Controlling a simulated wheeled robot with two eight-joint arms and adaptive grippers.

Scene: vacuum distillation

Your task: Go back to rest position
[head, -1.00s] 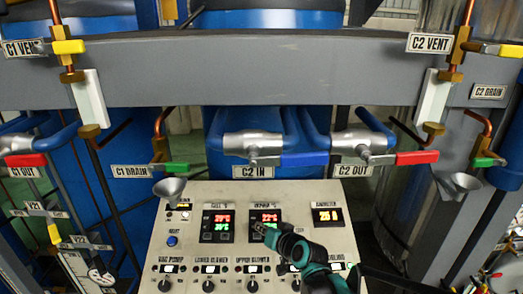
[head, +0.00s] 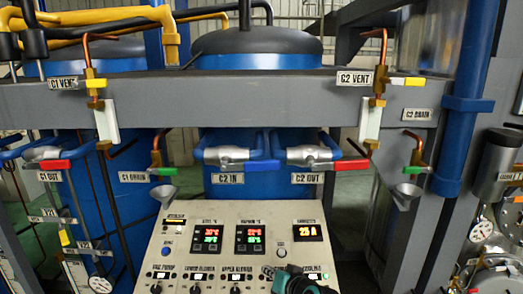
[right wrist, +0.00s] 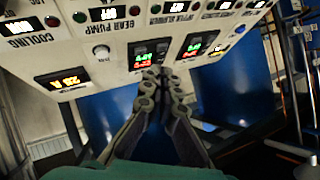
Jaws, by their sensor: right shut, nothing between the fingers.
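My right gripper (head: 272,270) shows at the bottom of the head view, in front of the lower part of the cream control panel (head: 178,258). Only its dark fingers and part of its teal body show there. In the right wrist view its two fingers (right wrist: 155,76) are together and empty, pointing at the panel's displays. Whether the tips touch the panel cannot be told. My left gripper is not in view.
Above the panel are valves with a blue handle (head: 262,165), red handle (head: 352,164) and green handle (head: 167,171). A grey beam (head: 230,100) crosses behind. A funnel (head: 406,193) hangs at the right. Blue vessels stand behind the panel.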

